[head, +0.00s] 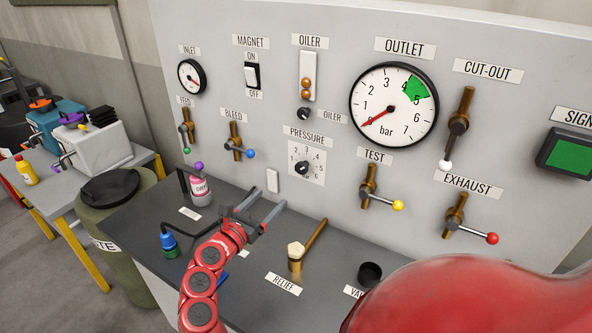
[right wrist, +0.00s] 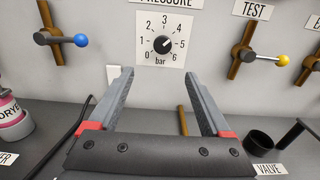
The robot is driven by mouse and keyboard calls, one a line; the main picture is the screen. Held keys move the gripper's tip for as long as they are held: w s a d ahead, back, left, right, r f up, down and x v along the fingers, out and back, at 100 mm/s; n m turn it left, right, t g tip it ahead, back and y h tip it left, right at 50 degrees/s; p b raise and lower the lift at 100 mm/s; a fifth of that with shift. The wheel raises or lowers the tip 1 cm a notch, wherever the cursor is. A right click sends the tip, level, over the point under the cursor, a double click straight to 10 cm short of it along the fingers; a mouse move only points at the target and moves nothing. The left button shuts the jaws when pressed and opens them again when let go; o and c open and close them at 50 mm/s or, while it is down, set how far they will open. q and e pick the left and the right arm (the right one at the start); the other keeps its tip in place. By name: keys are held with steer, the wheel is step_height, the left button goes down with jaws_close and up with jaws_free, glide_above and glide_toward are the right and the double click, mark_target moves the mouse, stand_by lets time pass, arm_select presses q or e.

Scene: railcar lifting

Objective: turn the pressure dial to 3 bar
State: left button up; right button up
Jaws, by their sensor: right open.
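The pressure dial is a small black knob (head: 303,168) on a white plate marked 0 to 6 bar, below the PRESSURE label. In the right wrist view the knob (right wrist: 163,45) is ahead, above and beyond the fingers. Its light mark seems to point to the upper right, but the exact number is too small to tell. My right gripper (head: 264,212) is open and empty, below the dial and apart from it. Its two grey fingers (right wrist: 160,88) point toward the panel. My left gripper is not in view.
The outlet gauge (head: 394,106) has its red needle near 0. The bleed lever (head: 237,142) and test lever (head: 370,187) flank the dial. On the dark shelf, the relief mallet-like handle (head: 306,247) stands right of the gripper, with a pink bottle (head: 199,190) to the left.

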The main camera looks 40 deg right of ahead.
steer(key=p, duration=0.4)
glide_toward(300, 169)
steer(key=d, duration=0.2)
steer(key=x, duration=0.2)
steer(key=p+x, duration=0.1)
steer(key=x, duration=0.2)
steer(key=shift+w+d+p, duration=0.2)
steer(key=shift+w+p, duration=0.1)
steer(key=shift+w, duration=0.1)
steer(key=shift+d, duration=0.4)
steer(key=shift+f, duration=0.1)
